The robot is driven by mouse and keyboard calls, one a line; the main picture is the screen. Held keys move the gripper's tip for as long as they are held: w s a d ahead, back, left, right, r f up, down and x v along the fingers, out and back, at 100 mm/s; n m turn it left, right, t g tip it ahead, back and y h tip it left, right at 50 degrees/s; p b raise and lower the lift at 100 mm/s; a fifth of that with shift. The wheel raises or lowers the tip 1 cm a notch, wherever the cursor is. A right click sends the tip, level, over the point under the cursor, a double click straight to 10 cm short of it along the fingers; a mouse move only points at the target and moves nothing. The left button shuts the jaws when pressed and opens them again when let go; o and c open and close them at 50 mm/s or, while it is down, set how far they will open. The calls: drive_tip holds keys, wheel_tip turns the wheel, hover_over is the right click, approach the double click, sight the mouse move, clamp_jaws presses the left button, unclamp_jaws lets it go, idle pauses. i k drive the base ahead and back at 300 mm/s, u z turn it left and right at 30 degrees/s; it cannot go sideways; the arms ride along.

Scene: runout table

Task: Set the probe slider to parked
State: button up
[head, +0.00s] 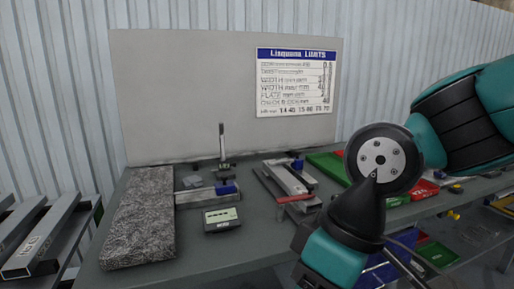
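A small measuring fixture stands on the grey table (255,235), left of centre. It has an upright dark post (222,145) on a base and a low grey rail (195,197) with a blue block (228,188) at its right end. I cannot tell which part is the probe slider, or any markings for parked. A small box with a pale display (221,216) sits in front of the rail; its reading is too small to tell. My arm crosses the right side of the view, and my gripper is not clearly visible.
A rough grey slab (142,215) lies left of the fixture. A clamp-like metal fixture (288,180) stands right of it. Green and red trays (424,190) lie farther right, partly behind my arm. A board with a limits sign (295,82) stands behind. Metal profiles (40,240) lie far left.

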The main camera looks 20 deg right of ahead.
sight(297, 163)
drive_tip(key=z, duration=0.05)
drive_tip(key=i, duration=1.25)
drive_tip(key=z, duration=0.7)
